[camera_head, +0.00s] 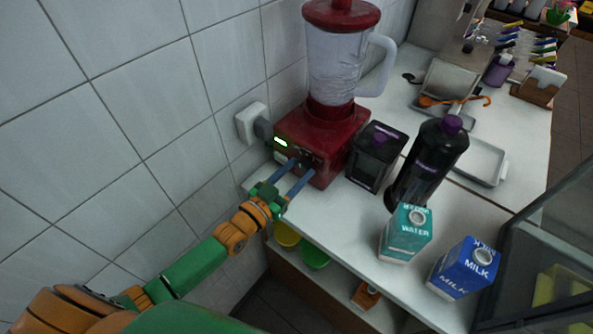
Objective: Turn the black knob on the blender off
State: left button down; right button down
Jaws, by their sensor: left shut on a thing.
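A red blender (338,131) with a clear jug (334,66) and a red lid stands on the white counter against the tiled wall. The black knob (305,160) is on the front of its base and is partly hidden by my fingers. My left gripper (301,174) reaches in from the lower left with its two blue fingers at the blender's front. It is shut on the knob, though the contact itself is small in the picture. A green light glows on the base, left of the knob. My right gripper is not in view.
A black box (376,156) stands close to the blender's right, beside a dark bottle (431,160). A water carton (406,234) and a milk carton (464,267) stand near the counter's front edge. A wall socket (252,122) is behind left.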

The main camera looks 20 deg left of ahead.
pick_arm(q)
jog(key=n, duration=0.6)
jog(key=shift+n, duration=0.4)
dwell(0.4)
jog(key=shift+c, duration=1.4)
grip_release()
jog(key=v, duration=0.6)
jog(key=shift+s+f+b, duration=0.15)
jog(key=shift+s+b, duration=0.05)
jog(key=shift+b, duration=0.15)
jog(key=shift+s+a, duration=0.15)
jog(key=shift+s, duration=0.25)
jog(key=shift+w, duration=0.1)
